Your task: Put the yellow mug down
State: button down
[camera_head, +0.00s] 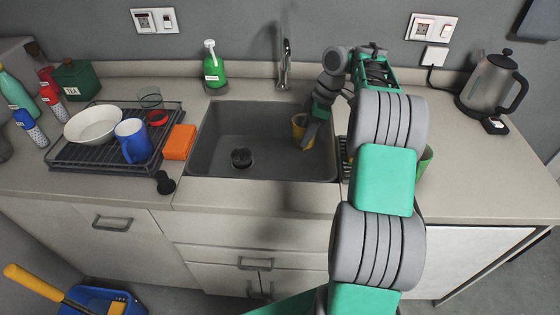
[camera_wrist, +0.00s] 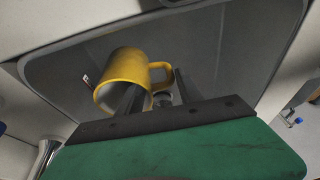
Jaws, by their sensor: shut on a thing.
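The yellow mug (camera_head: 301,127) is at the right side of the sink (camera_head: 225,150), partly hidden by my gripper. My gripper (camera_head: 311,130) reaches down from the right and is shut on the mug. In the wrist view the yellow mug (camera_wrist: 125,77) is tilted, with its handle to the right. My gripper (camera_wrist: 157,98) shows there with one dark finger at the mug's opening and the other beside the handle. I cannot tell whether the mug touches the sink.
A dish rack (camera_head: 75,157) with a white bowl (camera_head: 93,124) and a blue mug (camera_head: 132,141) stands left of the sink. An orange sponge (camera_head: 179,142) lies between them. A soap bottle (camera_head: 213,68) and faucet (camera_head: 285,66) are behind. A kettle (camera_head: 488,84) stands right.

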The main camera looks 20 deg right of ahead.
notch_tip(320, 180, down, 8)
jog(key=shift+d+f+b, duration=0.1)
jog(key=shift+b, duration=0.75)
jog(key=c, duration=0.8)
grip_release()
jog(key=shift+s, duration=0.1)
jog(key=shift+o, duration=0.2)
